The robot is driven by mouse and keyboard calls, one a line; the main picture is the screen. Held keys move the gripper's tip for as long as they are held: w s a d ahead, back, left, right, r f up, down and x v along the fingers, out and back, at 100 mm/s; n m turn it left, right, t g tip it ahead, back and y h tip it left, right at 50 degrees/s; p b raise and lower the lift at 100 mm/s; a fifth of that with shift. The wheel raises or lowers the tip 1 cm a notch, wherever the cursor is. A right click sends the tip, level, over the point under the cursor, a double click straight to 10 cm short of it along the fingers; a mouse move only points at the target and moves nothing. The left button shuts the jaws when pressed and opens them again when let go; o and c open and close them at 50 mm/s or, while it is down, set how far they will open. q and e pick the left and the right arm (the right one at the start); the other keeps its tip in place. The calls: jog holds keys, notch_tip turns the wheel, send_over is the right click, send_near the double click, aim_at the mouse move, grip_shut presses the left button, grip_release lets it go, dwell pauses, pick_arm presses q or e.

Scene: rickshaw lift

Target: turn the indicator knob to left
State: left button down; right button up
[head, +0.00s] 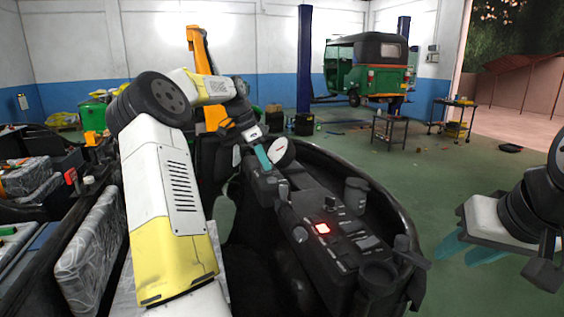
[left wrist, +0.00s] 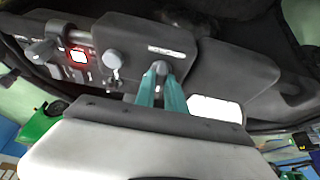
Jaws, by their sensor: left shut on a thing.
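The indicator knob (left wrist: 160,68) is a small dark knob on the dark dashboard console (left wrist: 190,42), beside a small white label. My left gripper (head: 264,165) reaches the far part of the console (head: 310,200). In the left wrist view its two teal fingertips (left wrist: 160,76) are closed around the knob, one on each side. In the head view the knob is mostly hidden by the fingers. I cannot tell exactly which way the knob points. My right gripper (head: 472,252) is at the far right, open and empty, apart from the console.
A lit red button (head: 322,229) and several switches sit on the nearer console. A round white-faced gauge (head: 281,152) is beside the left fingers. A green rickshaw (head: 368,68) and a black cart (head: 455,118) stand behind. Green floor lies open at the right.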

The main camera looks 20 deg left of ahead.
pick_arm(q)
jog(key=n+t+y, duration=0.1)
jog(key=n, duration=0.2)
jog(key=shift+d+n, duration=0.15)
jog(key=shift+n, duration=0.15)
jog(key=shift+s+n+t+y, duration=0.1)
jog(key=shift+n+t+y, duration=0.4)
jog(key=shift+n, duration=1.2)
jog(key=c, duration=1.4)
grip_release()
